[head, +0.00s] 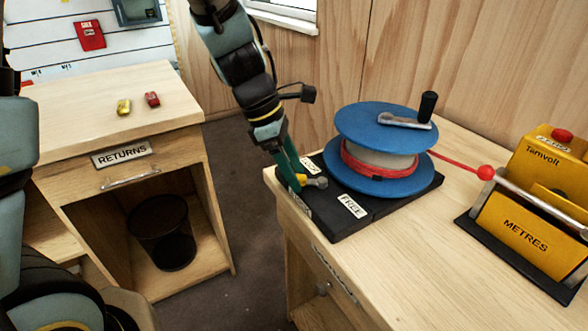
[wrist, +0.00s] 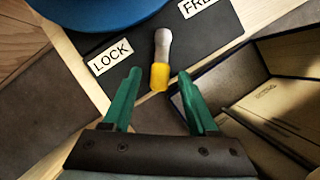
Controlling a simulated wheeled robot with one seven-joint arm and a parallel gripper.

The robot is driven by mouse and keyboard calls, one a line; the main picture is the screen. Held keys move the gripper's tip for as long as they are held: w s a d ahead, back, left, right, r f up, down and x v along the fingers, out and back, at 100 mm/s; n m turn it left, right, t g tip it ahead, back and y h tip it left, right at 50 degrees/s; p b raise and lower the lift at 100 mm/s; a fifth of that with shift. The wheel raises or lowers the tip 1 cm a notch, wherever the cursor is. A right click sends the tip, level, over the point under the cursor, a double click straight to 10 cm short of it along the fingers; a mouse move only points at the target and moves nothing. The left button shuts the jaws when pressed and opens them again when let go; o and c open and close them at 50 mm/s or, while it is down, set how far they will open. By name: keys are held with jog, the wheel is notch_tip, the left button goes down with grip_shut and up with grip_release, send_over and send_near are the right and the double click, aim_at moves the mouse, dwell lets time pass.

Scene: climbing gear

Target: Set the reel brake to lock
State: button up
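The reel brake lever (head: 316,182) is a short grey handle with a yellow tip, on the black base of the blue cable reel (head: 385,124). In the wrist view the lever (wrist: 162,46) points between the LOCK label (wrist: 110,56) on its left and the FREE label (wrist: 197,5) on its right. My gripper (head: 298,184) is down at the lever's end. In the wrist view my gripper (wrist: 159,74) is open, with a green finger on each side of the yellow tip and a visible gap on both sides. The lever's pivot is not clearly visible.
The black base (head: 375,212) sits near the bench edge. A red cord with a red ball (head: 486,172) runs right toward a yellow metre counter (head: 520,215). A RETURNS cabinet (head: 125,160) stands left across a floor gap, with small yellow and red items on top.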

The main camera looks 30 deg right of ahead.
grip_shut()
jog(key=shift+w+r, duration=0.1)
dwell(0.3)
jog(key=shift+w+d+r+m+p, duration=0.1)
jog(key=shift+d+m+p, duration=0.05)
jog(key=shift+m+p, duration=0.35)
jog(key=shift+w+d+m+y+p, duration=0.2)
jog(key=shift+m+y+p, duration=0.2)
jog(key=shift+f, duration=0.2)
jog(key=shift+o, duration=0.3)
grip_release()
